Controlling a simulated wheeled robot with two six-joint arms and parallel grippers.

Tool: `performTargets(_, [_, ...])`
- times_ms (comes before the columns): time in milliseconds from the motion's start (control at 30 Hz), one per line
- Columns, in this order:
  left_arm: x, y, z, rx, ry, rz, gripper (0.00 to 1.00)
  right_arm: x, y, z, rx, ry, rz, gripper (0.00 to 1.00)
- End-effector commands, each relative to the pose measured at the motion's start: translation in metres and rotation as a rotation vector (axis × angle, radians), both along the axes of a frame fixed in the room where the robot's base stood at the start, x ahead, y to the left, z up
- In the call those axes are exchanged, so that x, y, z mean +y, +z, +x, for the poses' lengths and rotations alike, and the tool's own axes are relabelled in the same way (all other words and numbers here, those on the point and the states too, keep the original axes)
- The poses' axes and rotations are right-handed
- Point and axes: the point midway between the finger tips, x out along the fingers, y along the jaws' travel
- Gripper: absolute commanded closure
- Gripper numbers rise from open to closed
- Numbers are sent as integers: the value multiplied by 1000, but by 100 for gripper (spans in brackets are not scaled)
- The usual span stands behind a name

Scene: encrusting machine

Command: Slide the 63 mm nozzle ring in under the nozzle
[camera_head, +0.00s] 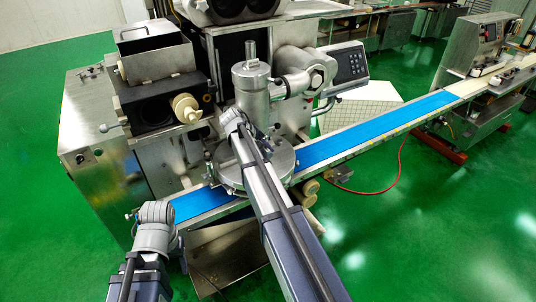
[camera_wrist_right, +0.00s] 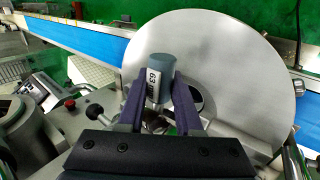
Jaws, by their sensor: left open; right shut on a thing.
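The 63 mm nozzle ring shows in the right wrist view as a blue-grey rounded piece (camera_wrist_right: 167,68) with a white "63" label. My right gripper (camera_wrist_right: 160,90) is shut on it, one purple finger on each side. Behind it is a large round steel plate (camera_wrist_right: 252,75) with a dark opening. In the head view my right gripper (camera_head: 233,122) is beside the upright steel nozzle housing (camera_head: 251,85), above the round plate (camera_head: 275,162); its fingers and the ring are hard to make out there. My left gripper (camera_head: 153,212) is low at the left, near the belt's end; its fingers are barely visible.
The blue conveyor belt (camera_head: 375,127) runs under the plate towards the back right. A steel hopper (camera_head: 155,52) and cream knob (camera_head: 186,108) are at the left of the machine. A control panel (camera_head: 347,65) stands behind. Green floor is open at right.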

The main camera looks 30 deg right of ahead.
Motion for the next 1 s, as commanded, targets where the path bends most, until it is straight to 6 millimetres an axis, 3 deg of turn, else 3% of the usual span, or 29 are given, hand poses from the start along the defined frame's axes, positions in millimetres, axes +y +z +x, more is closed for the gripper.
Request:
performTargets(333, [0,0,0,0,0,0,38,0,1,2,-2,1,-2,100])
performTargets(367, [0,0,0,0,0,0,38,0,1,2,-2,1,-2,64])
performTargets(400, [0,0,0,0,0,0,38,0,1,2,-2,1,-2,60])
performTargets(667, [0,0,0,0,0,0,38,0,0,1,-1,1,-1,31])
performTargets(833, [0,0,0,0,0,0,38,0,0,1,-1,1,-1,31])
performTargets(933, [0,0,0,0,0,0,38,0,0,1,0,0,0,20])
performTargets(1000, [0,0,0,0,0,0,38,0,0,1,0,0,0,19])
